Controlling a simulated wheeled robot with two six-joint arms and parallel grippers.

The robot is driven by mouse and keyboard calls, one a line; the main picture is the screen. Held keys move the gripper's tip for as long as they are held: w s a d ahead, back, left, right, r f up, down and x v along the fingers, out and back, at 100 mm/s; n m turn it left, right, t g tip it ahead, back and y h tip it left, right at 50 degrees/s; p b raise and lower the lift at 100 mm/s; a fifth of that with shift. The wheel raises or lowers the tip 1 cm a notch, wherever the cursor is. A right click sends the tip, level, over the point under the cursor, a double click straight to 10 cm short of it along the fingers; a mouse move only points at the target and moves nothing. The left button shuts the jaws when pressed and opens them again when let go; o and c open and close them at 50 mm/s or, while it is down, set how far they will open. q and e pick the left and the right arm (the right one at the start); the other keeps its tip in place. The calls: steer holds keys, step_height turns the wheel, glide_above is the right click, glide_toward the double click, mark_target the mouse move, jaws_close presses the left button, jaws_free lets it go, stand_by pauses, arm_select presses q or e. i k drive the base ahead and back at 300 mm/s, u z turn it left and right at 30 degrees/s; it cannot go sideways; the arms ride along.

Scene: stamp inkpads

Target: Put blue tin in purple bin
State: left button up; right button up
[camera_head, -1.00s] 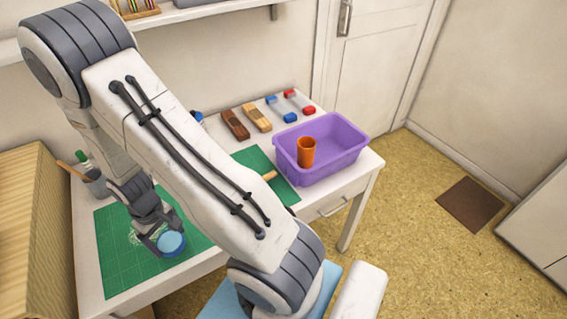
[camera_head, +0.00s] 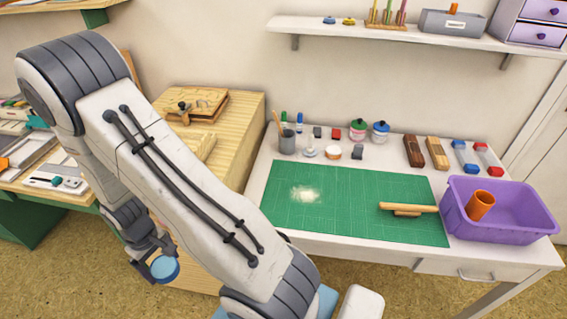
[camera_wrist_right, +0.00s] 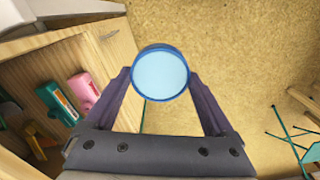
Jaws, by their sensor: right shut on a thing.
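The blue tin (camera_head: 165,269) is a round tin with a light blue top. My right gripper (camera_head: 152,262) is shut on it, and the tin is held between the fingertips in the right wrist view (camera_wrist_right: 160,72). The tin is off the left front side of the white table, with floor below it. The purple bin (camera_head: 497,233) stands on the right end of the table, far to the right of my right gripper. An orange cup (camera_head: 480,205) is inside the bin. My left gripper does not show.
A green mat (camera_head: 345,200) with a wooden roller (camera_head: 408,207) covers the table's middle. Stamps, jars and a pen cup (camera_head: 287,142) line the back. A wooden cabinet (camera_head: 240,125) stands left of the table. The wrist view shows open shelves (camera_wrist_right: 75,85) beside the gripper.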

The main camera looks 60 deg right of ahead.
mark_target(492, 213)
steer(key=k, duration=1)
steer(key=z, duration=1.2)
